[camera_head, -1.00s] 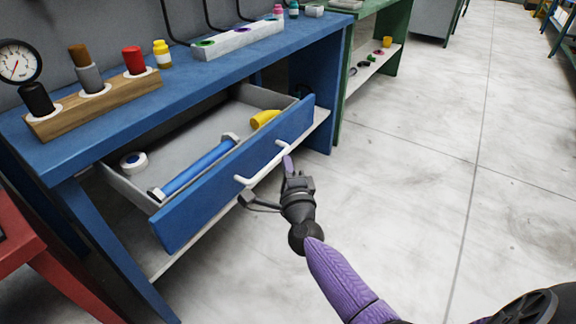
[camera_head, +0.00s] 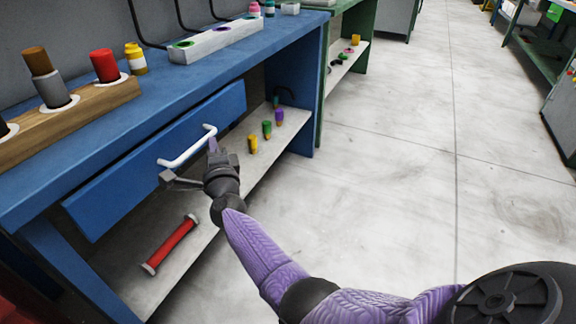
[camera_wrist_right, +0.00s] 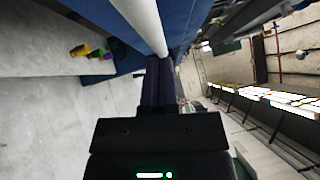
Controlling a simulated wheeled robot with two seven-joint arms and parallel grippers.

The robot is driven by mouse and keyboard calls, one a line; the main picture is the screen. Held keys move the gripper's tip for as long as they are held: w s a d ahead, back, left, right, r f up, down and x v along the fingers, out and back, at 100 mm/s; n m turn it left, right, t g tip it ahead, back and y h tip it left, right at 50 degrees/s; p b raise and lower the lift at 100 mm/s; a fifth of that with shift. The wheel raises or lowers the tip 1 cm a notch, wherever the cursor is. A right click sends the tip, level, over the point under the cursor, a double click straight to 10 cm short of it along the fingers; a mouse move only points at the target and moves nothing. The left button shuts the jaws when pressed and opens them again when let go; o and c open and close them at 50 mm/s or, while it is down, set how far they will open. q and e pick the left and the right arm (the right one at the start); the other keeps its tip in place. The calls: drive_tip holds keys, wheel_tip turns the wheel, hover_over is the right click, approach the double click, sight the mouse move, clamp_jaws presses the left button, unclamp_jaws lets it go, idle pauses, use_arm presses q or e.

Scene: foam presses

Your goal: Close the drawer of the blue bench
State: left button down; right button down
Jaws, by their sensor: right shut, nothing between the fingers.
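The blue bench (camera_head: 60,165) stands at the left in the head view. Its blue drawer (camera_head: 120,192) looks pushed in, with its front under the bench top and no interior showing. A white bar handle (camera_head: 185,151) is on the drawer front. My right gripper (camera_head: 212,146) is shut and empty, its fingertips at the handle's right part; whether they touch is hard to tell. In the right wrist view the shut fingers (camera_wrist_right: 160,80) lie beside the white handle (camera_wrist_right: 143,22). My left gripper is not in view.
The lower shelf (camera_head: 185,255) holds a red bar (camera_head: 170,244) with white ends and several small coloured pieces (camera_head: 267,129). A wooden block (camera_head: 70,120) with cylinders stands on the bench top. A green bench (camera_head: 335,90) stands beyond. The floor (camera_head: 390,170) at right is clear.

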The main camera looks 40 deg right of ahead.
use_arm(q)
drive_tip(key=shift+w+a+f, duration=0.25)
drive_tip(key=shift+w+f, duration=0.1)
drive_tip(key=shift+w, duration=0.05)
use_arm(e)
drive_tip(key=shift+w+a+r, duration=0.1)
drive_tip(key=shift+w+a, duration=0.05)
drive_tip(key=shift+w, duration=0.25)
drive_tip(key=shift+w+a+r, duration=0.1)
drive_tip(key=shift+w+a, duration=0.05)
drive_tip(key=shift+w, duration=0.25)
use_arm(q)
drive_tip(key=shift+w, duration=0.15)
use_arm(e)
drive_tip(key=shift+r, duration=0.1)
